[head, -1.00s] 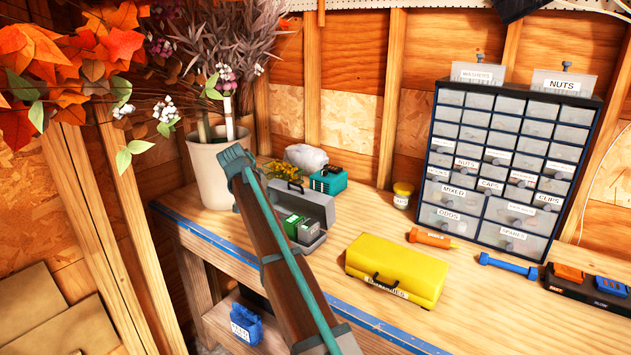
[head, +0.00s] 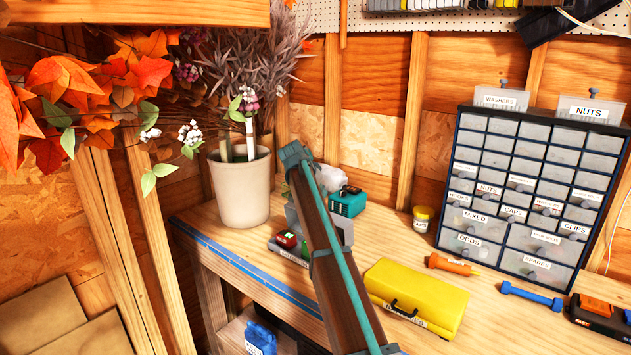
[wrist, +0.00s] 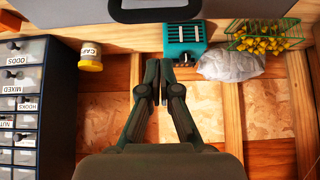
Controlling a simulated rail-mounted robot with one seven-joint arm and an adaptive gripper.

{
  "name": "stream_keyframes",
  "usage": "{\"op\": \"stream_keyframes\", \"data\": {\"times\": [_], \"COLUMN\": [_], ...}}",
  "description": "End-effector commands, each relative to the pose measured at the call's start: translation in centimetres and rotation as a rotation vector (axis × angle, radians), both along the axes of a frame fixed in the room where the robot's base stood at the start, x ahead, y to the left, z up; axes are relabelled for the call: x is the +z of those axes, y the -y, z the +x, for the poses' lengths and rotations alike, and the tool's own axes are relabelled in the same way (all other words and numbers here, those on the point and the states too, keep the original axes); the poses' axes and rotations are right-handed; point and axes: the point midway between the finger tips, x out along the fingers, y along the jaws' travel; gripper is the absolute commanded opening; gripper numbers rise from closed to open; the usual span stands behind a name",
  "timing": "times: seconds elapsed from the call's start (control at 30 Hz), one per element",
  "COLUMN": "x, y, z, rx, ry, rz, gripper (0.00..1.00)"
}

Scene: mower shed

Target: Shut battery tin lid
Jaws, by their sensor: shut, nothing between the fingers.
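A grey tin (head: 275,247) stands open on the bench, largely hidden by my arm in the head view. A red-and-dark item (head: 287,239) shows inside it, and its front bears a label too small to read. A grey panel with a dark handle (wrist: 155,12), apparently its lid, shows at the top of the wrist view. My gripper (wrist: 163,75) is shut and empty in the wrist view, below that panel and near the teal box. I cannot tell whether it touches anything. In the head view it is hidden behind my arm.
A teal box (head: 347,202) and a pale bag (wrist: 231,64) stand behind the tin. A plant pot (head: 241,188) is on its left. A shut yellow box (head: 418,298) is on its right. A drawer cabinet (head: 530,190) stands further right, with a small yellow-lidded jar (head: 422,218) nearby.

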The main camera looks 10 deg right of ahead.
Motion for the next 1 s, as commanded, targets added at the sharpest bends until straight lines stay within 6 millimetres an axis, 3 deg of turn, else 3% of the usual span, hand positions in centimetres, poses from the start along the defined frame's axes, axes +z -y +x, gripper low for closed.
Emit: {"op": "stream_keyframes", "data": {"times": [0.2, 0.43, 0.83, 1.0], "x": [-1.0, -1.6, -1.7, -2.0], "y": [-1.7, -2.6, -2.5, -1.1], "z": [-1.8, -2.4, -2.5, -2.8], "rx": [0.001, 0.001, -0.002, -0.019], "ry": [-0.001, 0.001, 0.002, 0.020], "rz": [0.001, 0.001, -0.001, -0.021], "gripper": [0.00, 0.00, 0.00, 0.00]}}
